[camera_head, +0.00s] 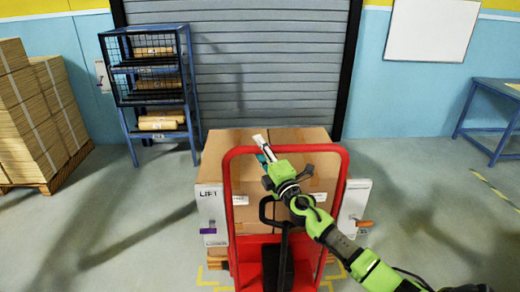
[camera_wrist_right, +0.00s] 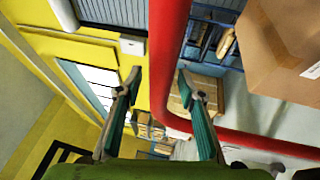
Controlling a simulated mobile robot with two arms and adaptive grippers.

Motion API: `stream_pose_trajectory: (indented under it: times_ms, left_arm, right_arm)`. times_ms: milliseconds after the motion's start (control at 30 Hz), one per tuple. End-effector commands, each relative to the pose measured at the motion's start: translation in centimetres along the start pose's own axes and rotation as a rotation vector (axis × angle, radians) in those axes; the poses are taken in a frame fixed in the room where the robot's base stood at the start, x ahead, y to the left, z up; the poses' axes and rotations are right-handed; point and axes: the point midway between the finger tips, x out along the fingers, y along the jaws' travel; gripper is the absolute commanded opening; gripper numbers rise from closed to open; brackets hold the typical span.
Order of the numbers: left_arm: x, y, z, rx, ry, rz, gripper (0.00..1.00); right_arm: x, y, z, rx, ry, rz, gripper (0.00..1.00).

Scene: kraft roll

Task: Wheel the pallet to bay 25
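A red pallet truck frame (camera_head: 228,205) with a hooped top bar stands in the middle of the head view. Large brown cartons (camera_head: 222,155) stand just behind the hoop. A little of the wooden pallet (camera_head: 217,264) shows low at the left. A black handle (camera_head: 284,228) rises inside the hoop. My right gripper (camera_head: 262,147) is over the hoop's top bar, in front of the cartons. In the wrist view its fingers (camera_wrist_right: 158,76) are apart, with the red bar (camera_wrist_right: 166,60) crossing the gap; contact cannot be told. My left gripper is out of view. No bay number is readable.
A panel marked LIFT (camera_head: 211,212) and a panel with an orange lever (camera_head: 355,205) flank the frame. A blue rack (camera_head: 118,92) and stacked cardboard (camera_head: 32,120) stand left. A blue table (camera_head: 485,120) stands right. Floor at both sides is clear.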

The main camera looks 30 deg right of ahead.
Motion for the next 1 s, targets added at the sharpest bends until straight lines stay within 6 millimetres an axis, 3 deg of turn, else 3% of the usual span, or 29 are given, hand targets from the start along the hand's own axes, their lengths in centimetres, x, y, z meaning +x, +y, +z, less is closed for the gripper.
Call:
stream_pose_trajectory:
  times_ms: [200, 333, 367, 567, 800, 1000]
  left_arm:
    - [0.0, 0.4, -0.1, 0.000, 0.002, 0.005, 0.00]
    - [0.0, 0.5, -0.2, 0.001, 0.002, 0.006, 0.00]
    - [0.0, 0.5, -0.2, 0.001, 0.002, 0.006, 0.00]
    - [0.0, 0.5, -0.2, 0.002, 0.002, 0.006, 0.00]
    - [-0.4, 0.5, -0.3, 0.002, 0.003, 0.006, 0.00]
    - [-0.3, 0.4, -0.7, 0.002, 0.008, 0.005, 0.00]
  right_arm:
    - [0.0, 0.0, 0.0, 0.000, 0.000, -0.001, 0.36]
    - [0.0, 0.0, 0.0, -0.001, 0.000, -0.001, 0.02]
    - [0.0, 0.0, 0.0, -0.001, 0.000, -0.001, 0.00]
    - [-0.1, -0.1, -0.1, 0.000, 0.001, -0.001, 0.00]
    - [-2.3, 0.1, -1.1, 0.001, 0.005, -0.006, 0.00]
    - [-2.5, -0.1, -1.4, 0.001, 0.010, -0.009, 0.00]
